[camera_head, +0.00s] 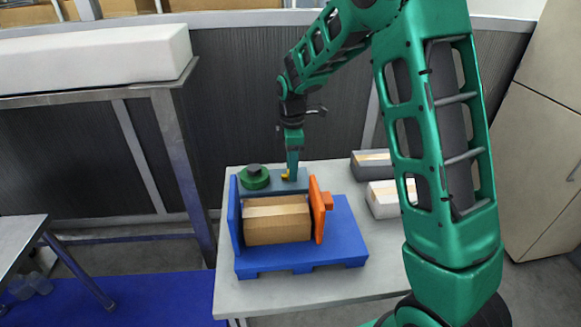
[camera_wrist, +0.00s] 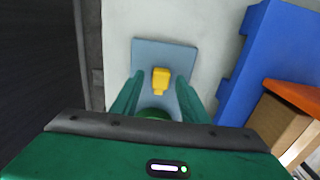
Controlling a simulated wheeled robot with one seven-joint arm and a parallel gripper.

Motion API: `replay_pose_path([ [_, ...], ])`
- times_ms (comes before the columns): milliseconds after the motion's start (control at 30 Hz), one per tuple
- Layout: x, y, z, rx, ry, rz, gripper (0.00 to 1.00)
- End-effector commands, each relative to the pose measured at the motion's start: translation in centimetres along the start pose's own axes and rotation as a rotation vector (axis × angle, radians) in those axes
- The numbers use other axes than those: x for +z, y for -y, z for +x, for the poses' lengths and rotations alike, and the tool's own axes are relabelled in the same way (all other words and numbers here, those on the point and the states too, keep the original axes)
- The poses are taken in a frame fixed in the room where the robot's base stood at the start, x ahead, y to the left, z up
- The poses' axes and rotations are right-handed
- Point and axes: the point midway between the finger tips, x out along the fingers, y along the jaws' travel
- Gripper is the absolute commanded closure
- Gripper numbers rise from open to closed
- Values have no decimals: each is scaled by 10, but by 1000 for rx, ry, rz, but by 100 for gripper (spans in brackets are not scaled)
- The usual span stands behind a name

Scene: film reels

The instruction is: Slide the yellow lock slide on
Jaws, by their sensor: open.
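The yellow lock slide (camera_wrist: 161,78) lies on a grey-blue pad (camera_wrist: 148,54) in the wrist view. It shows as a small yellow spot (camera_head: 286,177) in the head view, partly hidden by my gripper (camera_head: 292,174). In the wrist view my gripper (camera_wrist: 160,86) is open, with one green finger on each side of the slide and a gap showing on both sides. I cannot tell how far the fingertips are above the pad. A blue stand (camera_head: 300,258) holds a brown roll or block (camera_head: 277,220) between a blue end plate (camera_head: 235,215) and an orange end plate (camera_head: 317,210).
A green round piece with a dark knob (camera_head: 254,178) sits left of the pad, behind the stand. The pale table (camera_head: 290,297) is clear at the front. A grey ribbed panel rises behind the table.

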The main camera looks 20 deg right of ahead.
Motion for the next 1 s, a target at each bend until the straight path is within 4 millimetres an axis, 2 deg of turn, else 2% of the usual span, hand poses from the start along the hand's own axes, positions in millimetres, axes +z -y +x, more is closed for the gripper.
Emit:
replay_pose_path([
  [200, 0, 0, 0, 0, 0, 0, 59],
  [233, 0, 0, 0, 0, 0, 0, 64],
  [367, 0, 0, 0, 0, 0, 0, 95],
  [400, 0, 0, 0, 1, 0, 0, 100],
  [567, -3, -1, 0, 2, 0, 0, 100],
  [833, -37, -2, -1, 5, 0, -1, 100],
  [1000, -40, -2, -1, 6, -3, 0, 100],
])
